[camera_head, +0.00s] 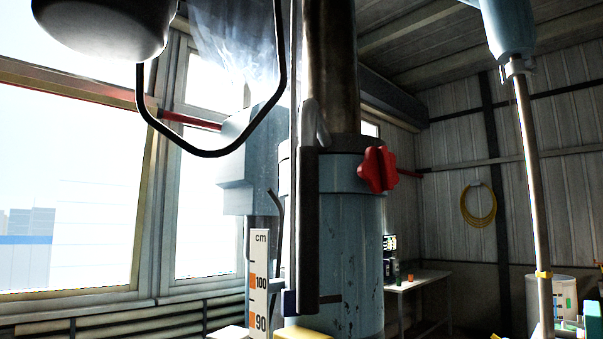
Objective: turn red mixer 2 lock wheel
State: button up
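A red star-shaped lock wheel (378,169) sits on the right side of the collar of a pale blue column (345,265), near the middle of the view. It has several rounded lobes and nothing touches it or covers its front. I see no label showing which mixer it belongs to. A dark steel post (332,70) rises out of the collar. My gripper is not in view.
A dark vertical bar (308,220) and a cm scale (260,285) stand at the column's left. Space right of the wheel looks open.

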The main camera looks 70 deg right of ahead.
aim_at(378, 168)
jog(key=k, duration=0.3)
jog(key=z, duration=1.5)
jog(key=i, duration=0.3)
jog(key=z, duration=2.2)
jog(key=i, duration=0.25)
jog(key=u, duration=0.15)
